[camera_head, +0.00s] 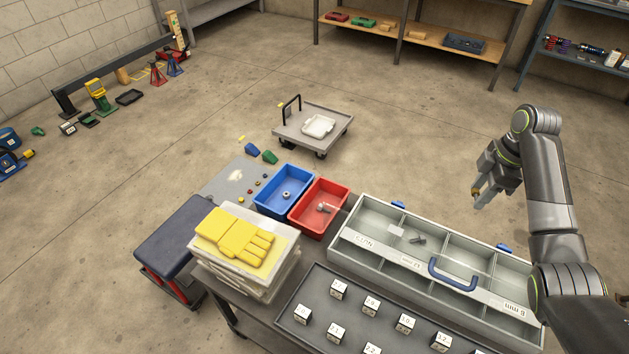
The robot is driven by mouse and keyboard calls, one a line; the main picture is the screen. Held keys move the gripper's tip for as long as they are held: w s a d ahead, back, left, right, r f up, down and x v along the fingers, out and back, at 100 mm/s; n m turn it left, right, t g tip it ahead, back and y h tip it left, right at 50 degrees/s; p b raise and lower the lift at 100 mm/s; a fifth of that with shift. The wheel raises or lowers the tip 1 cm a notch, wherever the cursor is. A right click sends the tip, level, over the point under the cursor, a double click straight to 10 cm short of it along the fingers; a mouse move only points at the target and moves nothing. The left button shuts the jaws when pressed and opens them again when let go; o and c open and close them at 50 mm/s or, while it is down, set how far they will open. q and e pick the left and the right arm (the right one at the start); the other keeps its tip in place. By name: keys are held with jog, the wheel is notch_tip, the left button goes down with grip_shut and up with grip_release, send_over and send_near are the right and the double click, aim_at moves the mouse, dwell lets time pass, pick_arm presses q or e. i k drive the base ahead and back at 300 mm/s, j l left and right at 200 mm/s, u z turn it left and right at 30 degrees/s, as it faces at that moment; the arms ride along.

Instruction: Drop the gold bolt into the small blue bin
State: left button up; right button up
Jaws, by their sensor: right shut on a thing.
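The small blue bin (297,178) stands on the bench left of centre, with a small silvery piece (286,195) inside. My right gripper (478,193) is at the right, raised and well to the right of the blue bin, beyond the long grey case. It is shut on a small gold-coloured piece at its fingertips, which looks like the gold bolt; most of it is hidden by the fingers. My left gripper is not in view.
A red bin (335,191) with a grey bolt inside adjoins the blue bin. A long divided case (362,262) with a blue handle fills the right of the bench. Yellow gloves (238,240) lie on a stack at left. Numbered blocks stand on a dark tray (318,290).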

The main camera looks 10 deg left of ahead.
aim_at(296, 203)
jog(key=i+j, duration=0.15)
jog(key=j, duration=0.4)
jog(key=i+j+z, duration=0.1)
jog(key=j, duration=0.45)
jog(key=i+j, duration=0.15)
jog(key=j, duration=0.4)
jog(key=i+j+z, duration=0.1)
jog(key=j, duration=0.45)
jog(key=i+j, duration=0.1)
jog(key=j, duration=0.45)
jog(key=i+z, duration=0.05)
